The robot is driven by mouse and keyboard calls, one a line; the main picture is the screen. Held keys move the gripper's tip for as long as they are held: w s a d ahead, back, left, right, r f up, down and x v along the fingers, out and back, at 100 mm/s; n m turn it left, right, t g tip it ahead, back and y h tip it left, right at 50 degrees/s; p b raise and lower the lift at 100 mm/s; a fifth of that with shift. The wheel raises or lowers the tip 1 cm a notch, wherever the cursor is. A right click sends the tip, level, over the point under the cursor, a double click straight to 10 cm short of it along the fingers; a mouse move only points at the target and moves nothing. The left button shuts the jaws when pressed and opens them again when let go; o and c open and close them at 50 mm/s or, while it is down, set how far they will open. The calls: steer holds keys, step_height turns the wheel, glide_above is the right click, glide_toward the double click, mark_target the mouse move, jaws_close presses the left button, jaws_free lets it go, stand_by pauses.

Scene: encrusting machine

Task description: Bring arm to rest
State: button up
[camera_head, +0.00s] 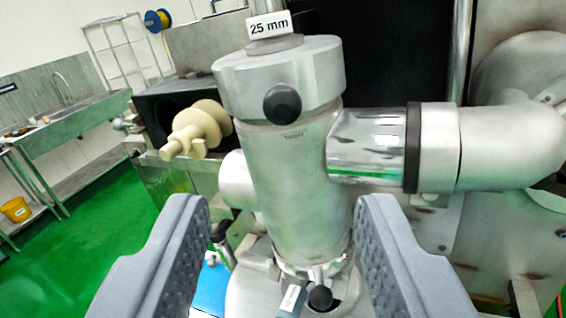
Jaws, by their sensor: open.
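My gripper (281,225) is open in the head camera view, with one grey padded finger at the lower left and one at the lower right. Nothing is held between the fingers. The encrusting machine's upright metal cylinder (290,185) shows in the gap between them and beyond. It has a wide cap (280,75) with a black knob (282,104) and a "25 mm" label (270,25) on top. I cannot tell from this view how far the fingertips are from the cylinder.
A thick metal pipe (480,147) runs right from the cylinder. A cream auger (200,130) sticks out at the left. A black-handled lever (320,297) sits low between the fingers. A sink counter (70,125), a wire rack (125,50) and open green floor (95,245) lie at the left.

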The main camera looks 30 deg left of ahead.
steer(key=w+d+r+h, duration=0.2)
steer(key=w+d+r, duration=0.2)
steer(key=w+r, duration=0.2)
steer(key=w+d+r+m+h, duration=0.1)
steer(key=w+d+r+h, duration=0.1)
steer(key=d, duration=0.6)
steer(key=w+d+r+m+g+h, duration=0.1)
steer(key=w+d+r+h, duration=0.1)
steer(key=d, duration=0.6)
steer(key=shift+w+d+r+h+p, duration=0.25)
steer(key=shift+w+d+h+p, duration=0.1)
steer(key=shift+w+h+p, duration=0.15)
